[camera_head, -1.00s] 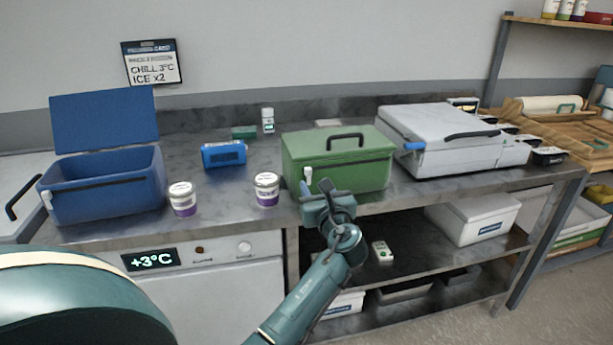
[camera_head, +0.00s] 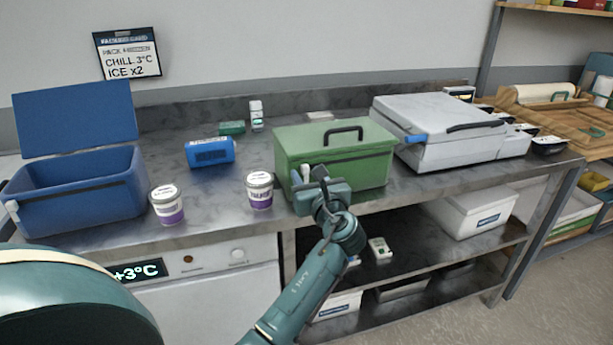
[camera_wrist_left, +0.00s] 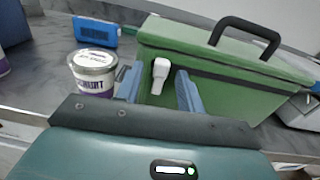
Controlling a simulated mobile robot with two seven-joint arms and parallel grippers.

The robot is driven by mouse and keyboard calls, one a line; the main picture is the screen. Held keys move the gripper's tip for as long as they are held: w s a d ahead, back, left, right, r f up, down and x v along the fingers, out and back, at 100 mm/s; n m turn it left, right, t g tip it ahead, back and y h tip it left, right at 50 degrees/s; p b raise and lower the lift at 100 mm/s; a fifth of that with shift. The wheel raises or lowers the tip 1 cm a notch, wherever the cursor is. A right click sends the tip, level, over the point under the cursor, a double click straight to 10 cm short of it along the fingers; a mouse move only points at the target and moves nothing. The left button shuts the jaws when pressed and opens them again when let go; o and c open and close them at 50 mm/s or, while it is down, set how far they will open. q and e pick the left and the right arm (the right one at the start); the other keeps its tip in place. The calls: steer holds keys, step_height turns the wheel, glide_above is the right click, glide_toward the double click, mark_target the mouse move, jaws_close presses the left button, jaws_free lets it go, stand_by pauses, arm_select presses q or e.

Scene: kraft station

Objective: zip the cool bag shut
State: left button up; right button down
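The green cool bag (camera_head: 335,158) stands on the steel counter with its lid down and a black handle on top. A dark zip line runs along its front. A white zip pull (camera_head: 305,173) hangs at the left end of that line; it also shows in the left wrist view (camera_wrist_left: 160,76). My left gripper (camera_head: 310,178) is open in front of the bag. In the left wrist view its two blue fingers (camera_wrist_left: 159,88) stand apart on either side of the pull. I cannot tell whether they touch it. My right gripper is not in view.
A blue cool bag (camera_head: 80,195) with its lid up stands at the left. Purple-and-white tubs (camera_head: 260,190) (camera_head: 167,205) and a blue pack (camera_head: 209,152) lie between the bags. A grey case (camera_head: 445,130) stands close to the green bag's right. The counter's front edge runs beneath the gripper.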

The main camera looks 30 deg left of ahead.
arm_select(q)
steer(key=shift+c, duration=0.5)
jaws_close()
